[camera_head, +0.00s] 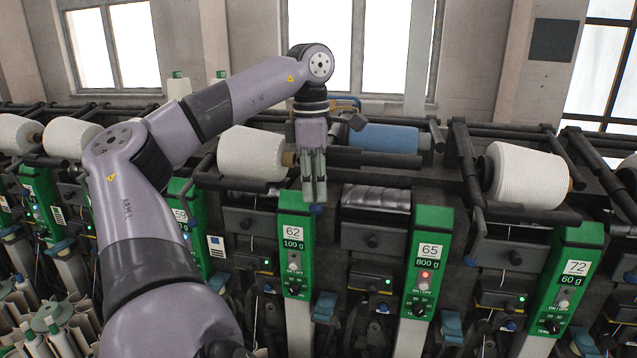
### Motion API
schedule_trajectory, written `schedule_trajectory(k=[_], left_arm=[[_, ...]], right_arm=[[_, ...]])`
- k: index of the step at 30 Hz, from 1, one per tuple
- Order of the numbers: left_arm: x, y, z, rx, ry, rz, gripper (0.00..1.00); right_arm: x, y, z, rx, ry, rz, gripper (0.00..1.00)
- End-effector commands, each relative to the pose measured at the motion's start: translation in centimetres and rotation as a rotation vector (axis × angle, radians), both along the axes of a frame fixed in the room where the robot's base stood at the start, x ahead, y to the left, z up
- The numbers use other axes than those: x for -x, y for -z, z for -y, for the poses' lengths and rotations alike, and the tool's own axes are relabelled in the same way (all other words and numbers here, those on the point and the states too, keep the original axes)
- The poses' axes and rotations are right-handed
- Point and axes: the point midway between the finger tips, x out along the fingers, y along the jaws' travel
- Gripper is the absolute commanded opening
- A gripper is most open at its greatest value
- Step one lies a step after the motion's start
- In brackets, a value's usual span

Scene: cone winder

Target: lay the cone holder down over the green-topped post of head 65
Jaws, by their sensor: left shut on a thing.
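The green-topped post of head 65 (432,245) stands right of centre, with its number plate, an "800 g" display and a lit red light. A blue cone (385,138) lies behind it, to the left, beside the dark bars of the cone holder (360,158). My left gripper (314,192) points down, left of this post and above the post of head 62 (294,245). It is shut at a blue-tipped end that looks like the holder's handle; its fingers hide most of the grip. My right gripper is not in view.
White cones (252,153) lie left of the gripper, and another white cone (527,176) lies to the right at head 72 (566,280). Dark bars and rails run along the machine's top. Cone tubes (55,335) stand at the lower left.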

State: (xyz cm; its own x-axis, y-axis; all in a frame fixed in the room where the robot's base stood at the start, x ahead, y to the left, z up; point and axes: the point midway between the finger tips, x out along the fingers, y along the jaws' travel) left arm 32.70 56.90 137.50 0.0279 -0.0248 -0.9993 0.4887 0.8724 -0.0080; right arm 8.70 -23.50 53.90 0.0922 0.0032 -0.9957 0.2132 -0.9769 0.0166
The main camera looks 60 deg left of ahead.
Motion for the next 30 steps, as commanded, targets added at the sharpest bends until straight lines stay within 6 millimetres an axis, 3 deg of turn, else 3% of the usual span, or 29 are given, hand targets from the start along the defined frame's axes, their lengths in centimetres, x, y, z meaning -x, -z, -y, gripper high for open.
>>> schedule_trajectory(k=[18, 19, 28, 30], left_arm=[[0.12, -0.01, -0.05, -0.014, 0.0, -0.014, 0.0], [0.12, -0.01, -0.05, -0.014, 0.0, -0.014, 0.1], [0.14, 0.06, 0.03, -0.012, 0.002, -0.016, 0.3], [0.15, 0.07, 0.02, -0.012, 0.002, -0.016, 0.31]], right_arm=[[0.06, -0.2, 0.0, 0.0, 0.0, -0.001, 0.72], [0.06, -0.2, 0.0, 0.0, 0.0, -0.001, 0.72], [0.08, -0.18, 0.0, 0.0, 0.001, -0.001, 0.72], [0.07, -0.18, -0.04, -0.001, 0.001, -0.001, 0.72]])
